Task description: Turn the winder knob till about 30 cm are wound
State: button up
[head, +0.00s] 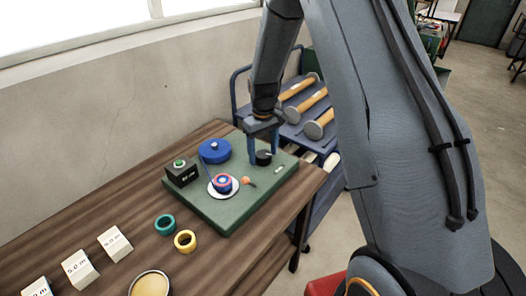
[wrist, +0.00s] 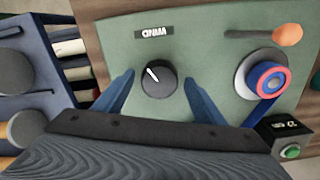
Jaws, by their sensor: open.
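The black round knob (head: 263,158) sits on the green board (head: 215,213); in the wrist view the knob (wrist: 158,79) shows a white pointer line tilted up and left. My gripper (head: 263,150) is over it, jaws open, with one blue finger on each side; the wrist view shows gaps between the fingers (wrist: 158,80) and the knob. The counter box (wrist: 290,135) shows a cm reading too small to be sure of.
Teal (head: 165,224) and yellow (head: 185,241) rings and white blocks (head: 115,244) lie on the wooden table (head: 215,266). A blue rack with mallets (head: 320,124) stands behind.

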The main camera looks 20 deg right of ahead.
jog(key=shift+f, duration=0.15)
jog(key=shift+c, duration=0.3)
jog(key=c, duration=1)
jog(key=m+b, duration=0.1)
jog(key=m, duration=0.9)
jog(key=shift+m, duration=0.4)
